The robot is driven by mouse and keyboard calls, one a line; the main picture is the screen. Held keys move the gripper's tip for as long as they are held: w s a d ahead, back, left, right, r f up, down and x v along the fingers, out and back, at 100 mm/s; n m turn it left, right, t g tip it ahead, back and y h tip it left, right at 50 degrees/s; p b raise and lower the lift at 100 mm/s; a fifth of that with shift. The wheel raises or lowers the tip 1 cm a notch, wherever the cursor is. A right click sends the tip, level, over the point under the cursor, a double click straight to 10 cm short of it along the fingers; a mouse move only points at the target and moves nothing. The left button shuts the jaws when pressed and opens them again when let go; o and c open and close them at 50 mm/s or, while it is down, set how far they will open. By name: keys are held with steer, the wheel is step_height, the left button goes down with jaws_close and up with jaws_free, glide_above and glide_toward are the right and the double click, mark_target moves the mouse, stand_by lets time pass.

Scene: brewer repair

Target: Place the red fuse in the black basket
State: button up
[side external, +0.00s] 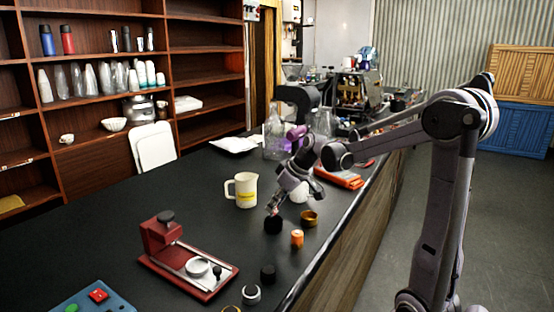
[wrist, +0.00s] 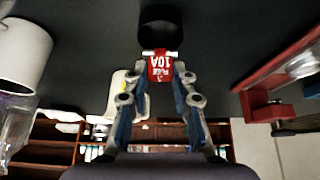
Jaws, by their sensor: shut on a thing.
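The red fuse (wrist: 161,70), marked 10A and with pale end caps, is between my gripper's fingertips (wrist: 160,72) in the wrist view. My gripper is shut on it. The round black basket (wrist: 163,28) is just beyond the fuse, and the fuse overlaps its near edge in the picture. In the side external view my gripper (side external: 273,210) points down right above the black basket (side external: 273,226), which stands on the dark counter. The fuse is too small to make out clearly there. I cannot tell whether the fuse touches the basket.
A white and yellow mug (side external: 245,190) stands left of my gripper. A red press-like device (side external: 185,258) is at the front left. An orange cylinder (side external: 297,238), a brass ring (side external: 310,218) and a small black cylinder (side external: 268,273) stand nearby. The counter's edge (side external: 318,262) runs along the right.

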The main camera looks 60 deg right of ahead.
steer(key=shift+f, duration=1.3)
steer(key=o, duration=0.9)
steer(key=shift+o, duration=0.2)
step_height(320, 180, up, 7)
